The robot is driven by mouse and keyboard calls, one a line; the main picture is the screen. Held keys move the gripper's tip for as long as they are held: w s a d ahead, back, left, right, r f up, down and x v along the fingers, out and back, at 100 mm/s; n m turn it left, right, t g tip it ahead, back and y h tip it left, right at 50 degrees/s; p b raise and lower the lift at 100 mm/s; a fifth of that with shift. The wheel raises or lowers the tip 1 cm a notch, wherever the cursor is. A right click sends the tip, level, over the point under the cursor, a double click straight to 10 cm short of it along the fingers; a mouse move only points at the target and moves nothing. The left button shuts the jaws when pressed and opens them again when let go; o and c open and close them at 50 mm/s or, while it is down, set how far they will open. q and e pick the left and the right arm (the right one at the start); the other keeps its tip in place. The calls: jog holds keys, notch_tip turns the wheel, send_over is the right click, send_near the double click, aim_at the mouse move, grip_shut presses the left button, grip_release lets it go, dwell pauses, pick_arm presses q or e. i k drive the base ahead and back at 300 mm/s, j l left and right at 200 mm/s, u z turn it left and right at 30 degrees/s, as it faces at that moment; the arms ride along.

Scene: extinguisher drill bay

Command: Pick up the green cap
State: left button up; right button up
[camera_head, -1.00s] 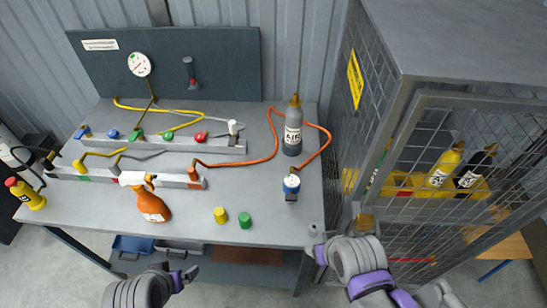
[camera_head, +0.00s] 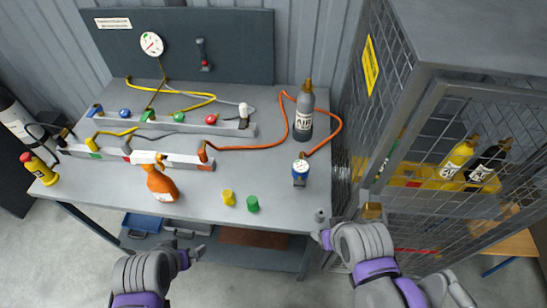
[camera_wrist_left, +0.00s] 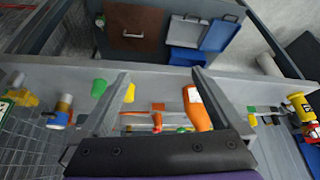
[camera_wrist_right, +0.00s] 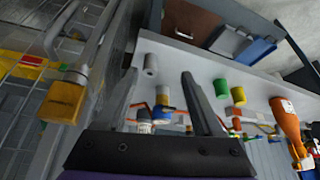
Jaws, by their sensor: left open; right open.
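The green cap (camera_head: 253,204) stands upright near the front edge of the grey workbench (camera_head: 205,213), just right of a yellow cap (camera_head: 228,197). It also shows in the left wrist view (camera_wrist_left: 99,88), beside the left finger, and in the right wrist view (camera_wrist_right: 221,87), right of the fingers. My left gripper (camera_head: 193,252) is in front of the bench, left of and nearer than the green cap. In its wrist view the jaws (camera_wrist_left: 158,72) are apart and empty. My right gripper (camera_head: 322,236) is by the bench's front right corner; its jaws (camera_wrist_right: 158,75) are apart and empty.
A small grey cylinder (camera_head: 320,215) stands at the front right corner. A mesh cage (camera_head: 440,190) with a padlock (camera_wrist_right: 64,100) bounds the right side.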

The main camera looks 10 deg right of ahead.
aim_at(252, 203)
jog(key=j, duration=0.35)
jog(key=i+j, duration=0.15)
jog(key=j, duration=0.25)
jog(key=j+z, duration=0.1)
jog(key=z, duration=0.3)
jog(key=j+z, duration=0.1)
jog(key=z, duration=0.3)
jog(key=j+z, duration=0.1)
jog(key=z, duration=0.75)
